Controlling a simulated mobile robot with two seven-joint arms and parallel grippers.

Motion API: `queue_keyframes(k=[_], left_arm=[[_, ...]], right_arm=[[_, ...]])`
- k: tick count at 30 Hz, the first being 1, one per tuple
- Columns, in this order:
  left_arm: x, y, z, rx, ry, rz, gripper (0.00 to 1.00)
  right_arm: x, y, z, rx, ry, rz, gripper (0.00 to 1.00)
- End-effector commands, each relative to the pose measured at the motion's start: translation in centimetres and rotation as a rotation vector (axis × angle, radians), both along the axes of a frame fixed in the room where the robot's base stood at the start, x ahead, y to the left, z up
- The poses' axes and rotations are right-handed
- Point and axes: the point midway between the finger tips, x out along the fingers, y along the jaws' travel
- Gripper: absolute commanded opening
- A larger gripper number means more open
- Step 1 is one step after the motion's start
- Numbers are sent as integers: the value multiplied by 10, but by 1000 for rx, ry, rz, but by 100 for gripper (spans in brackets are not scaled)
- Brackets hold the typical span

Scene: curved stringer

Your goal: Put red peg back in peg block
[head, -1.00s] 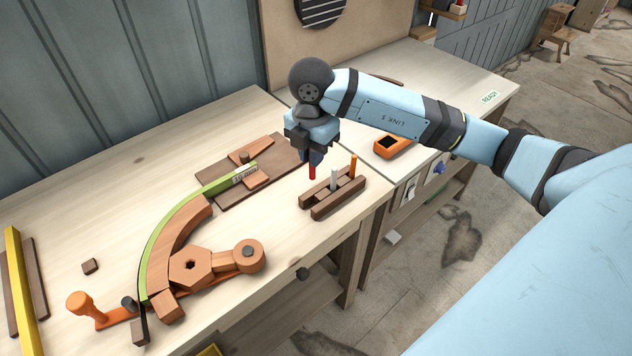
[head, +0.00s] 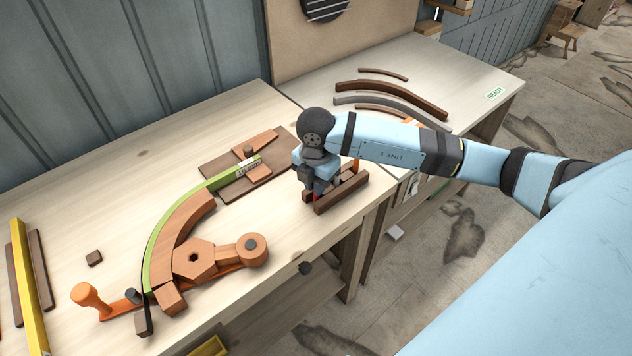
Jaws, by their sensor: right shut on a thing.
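My right gripper (head: 312,190) is shut on the red peg (head: 307,196) and is down at the left end of the peg block (head: 343,194). Only a short bit of red shows below the jaws. I cannot tell whether the peg's lower end is inside the block or just beside it. The block is a dark wooden holder with two rails near the bench's right front edge. An orange peg (head: 357,164) stands at its right end, partly covered by my arm. The white peg is hidden behind my gripper. My left gripper is not in view.
Curved wooden strips (head: 391,97) lie on the back bench. A yellow bar (head: 28,290) is at far left.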

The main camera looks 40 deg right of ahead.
Motion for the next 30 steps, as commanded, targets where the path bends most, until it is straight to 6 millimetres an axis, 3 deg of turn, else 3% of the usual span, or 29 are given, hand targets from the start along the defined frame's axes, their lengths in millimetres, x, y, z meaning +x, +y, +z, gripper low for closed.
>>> queue_keyframes(k=[3,4,7,19,30], left_arm=[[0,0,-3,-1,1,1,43],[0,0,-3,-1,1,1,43],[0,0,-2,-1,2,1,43],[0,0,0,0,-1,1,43],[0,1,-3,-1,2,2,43]], right_arm=[[0,0,-4,0,0,0,0],[0,0,-4,0,0,0,17],[0,0,-3,0,0,0,40],[1,0,7,1,-3,0,40],[1,0,82,1,-6,-1,40]])
